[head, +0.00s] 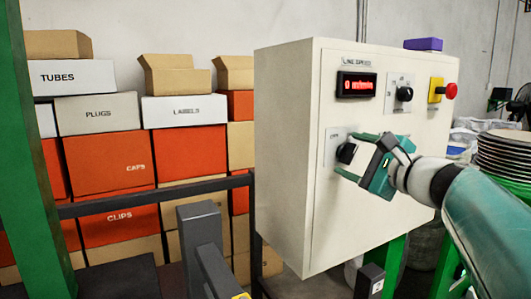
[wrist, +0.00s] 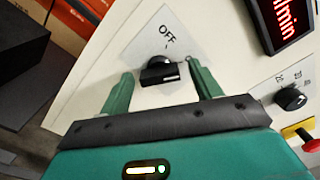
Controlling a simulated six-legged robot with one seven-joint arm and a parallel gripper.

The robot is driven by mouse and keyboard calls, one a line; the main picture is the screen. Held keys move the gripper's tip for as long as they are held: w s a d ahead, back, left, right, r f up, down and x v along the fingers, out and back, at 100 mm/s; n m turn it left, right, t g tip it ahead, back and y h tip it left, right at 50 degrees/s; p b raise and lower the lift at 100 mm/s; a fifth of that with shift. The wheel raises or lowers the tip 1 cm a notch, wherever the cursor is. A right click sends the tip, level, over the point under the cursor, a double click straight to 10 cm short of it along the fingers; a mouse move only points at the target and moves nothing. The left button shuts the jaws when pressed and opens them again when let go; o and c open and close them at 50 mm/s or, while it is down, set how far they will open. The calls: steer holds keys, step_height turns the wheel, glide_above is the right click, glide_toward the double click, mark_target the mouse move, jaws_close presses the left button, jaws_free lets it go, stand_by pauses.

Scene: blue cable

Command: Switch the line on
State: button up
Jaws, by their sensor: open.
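The pale control box (head: 285,150) stands in the middle of the head view. Its lower black rotary switch (head: 346,152) sits on a light plate; in the wrist view the same switch (wrist: 160,72) shows with "OFF" printed above it. My green gripper (head: 362,155) is open at the switch, and in the wrist view its fingers (wrist: 160,85) stand on either side of the knob with gaps. The red display (head: 357,85) under "LINE SPEED" reads 0 m/min. Part of the switch plate is hidden by my gripper in the head view.
On the same panel are a smaller black dial (head: 404,94) and a red stop button (head: 451,91) on a yellow base. A purple block (head: 423,44) lies on top of the box. Stacked cartons (head: 105,160) stand behind left; stacked plates (head: 503,150) stand at right.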

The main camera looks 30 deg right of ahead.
steer(key=s, duration=1.3)
steer(key=shift+s+d, duration=0.2)
steer(key=shift+s, duration=0.05)
